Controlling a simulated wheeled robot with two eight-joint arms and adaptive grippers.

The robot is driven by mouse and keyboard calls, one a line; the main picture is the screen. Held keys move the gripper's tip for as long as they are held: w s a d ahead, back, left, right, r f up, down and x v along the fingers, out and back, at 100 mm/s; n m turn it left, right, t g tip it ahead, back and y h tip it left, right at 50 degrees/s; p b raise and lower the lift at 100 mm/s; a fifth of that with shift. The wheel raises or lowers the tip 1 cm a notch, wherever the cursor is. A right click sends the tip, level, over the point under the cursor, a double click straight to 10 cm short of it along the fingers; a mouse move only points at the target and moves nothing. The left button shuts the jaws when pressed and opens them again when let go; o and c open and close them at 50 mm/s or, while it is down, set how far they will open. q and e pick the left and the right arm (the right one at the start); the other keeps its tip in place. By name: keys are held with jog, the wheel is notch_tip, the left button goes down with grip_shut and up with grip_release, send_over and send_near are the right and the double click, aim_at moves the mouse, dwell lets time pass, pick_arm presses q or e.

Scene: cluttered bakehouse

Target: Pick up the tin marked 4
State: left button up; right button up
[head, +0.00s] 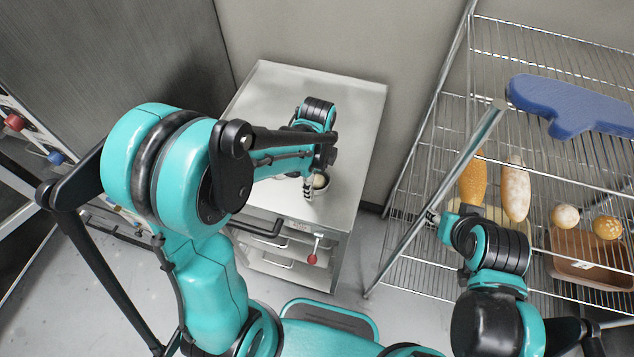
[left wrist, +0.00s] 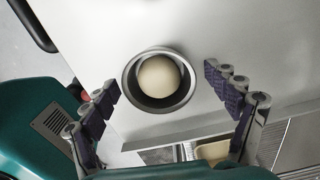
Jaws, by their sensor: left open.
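A round grey tin (left wrist: 180,100) with a pale dough ball (left wrist: 158,76) in it stands upright on the steel cabinet top. No number shows on it, so I cannot tell its mark. In the head view the tin (head: 322,190) is partly hidden by my left gripper (head: 313,186). In the left wrist view my left gripper (left wrist: 162,78) is open, one finger to each side of the tin and apart from it. My right gripper (head: 434,217) is by the wire rack's post, too small and covered to read.
The steel cabinet top (head: 275,95) is otherwise bare where I see it, near the back wall. A wire rack (head: 455,130) on the right holds loaves (head: 515,190), a blue mitt-like item (head: 570,108) and a brown tray (head: 590,275). A red-knobbed handle (head: 312,258) sticks out at the cabinet front.

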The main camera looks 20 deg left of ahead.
pick_arm(q)
jog(key=shift+s, duration=0.1)
jog(key=c, duration=1.3)
